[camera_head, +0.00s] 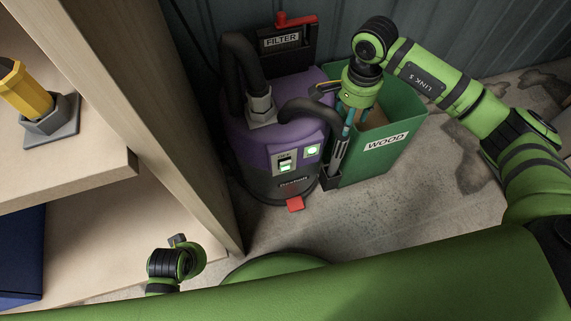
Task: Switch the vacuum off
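The vacuum (240,145) is a purple and dark grey canister standing on the floor. Its front has a small switch panel (285,163) with a lit switch, and a round green-white light (313,151) glows beside it. A black hose (238,62) arches over its top. My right gripper (353,122) points down between the vacuum and the green bin, close to the hose nozzle (338,158). Its fingers are small and partly mixed with the nozzle, so its opening is unclear. My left arm's end (176,262) is low at the left, away from the vacuum; its fingers cannot be made out.
A green bin (385,155) labelled WOOD stands right of the vacuum. A black box labelled FILTER (282,42) with a red handle is behind it. A wooden shelf (145,115) edges the left side. Concrete floor (400,220) is clear in front.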

